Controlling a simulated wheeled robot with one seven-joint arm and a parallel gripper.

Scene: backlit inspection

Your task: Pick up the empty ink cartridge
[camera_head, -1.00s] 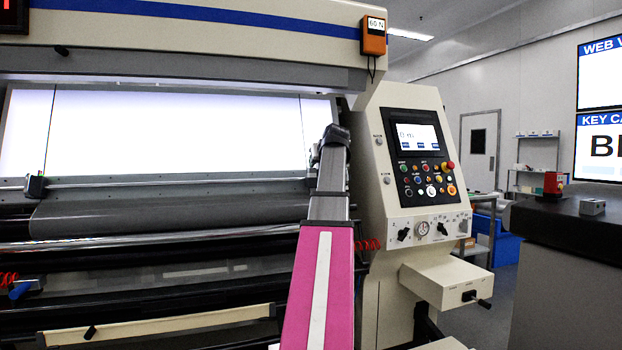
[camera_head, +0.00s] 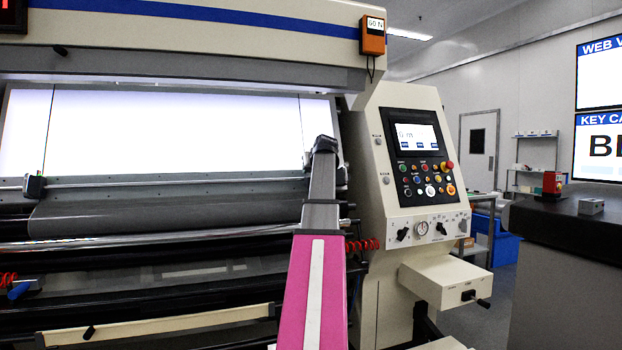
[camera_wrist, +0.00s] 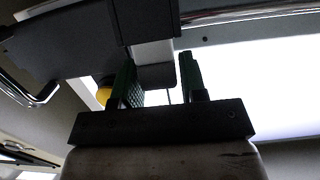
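In the wrist view my gripper (camera_wrist: 160,85) shows two green fingers standing apart on a dark palm bar. A pale block with a dark grey lower end (camera_wrist: 155,52) shows in line with the gap between the fingers. I cannot tell whether it is the ink cartridge, and no grip on it shows. Bright backlight shows through the gap below it. In the head view my arm hides my gripper, and I cannot make out an ink cartridge there.
The lit inspection panel (camera_head: 180,130) spans the machine, with a rail (camera_head: 120,186) and grey roller (camera_head: 165,213) below it. The control console (camera_head: 425,165) stands right of my arm. A yellow part (camera_wrist: 103,95) is left of my gripper. A dark counter (camera_head: 570,225) is far right.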

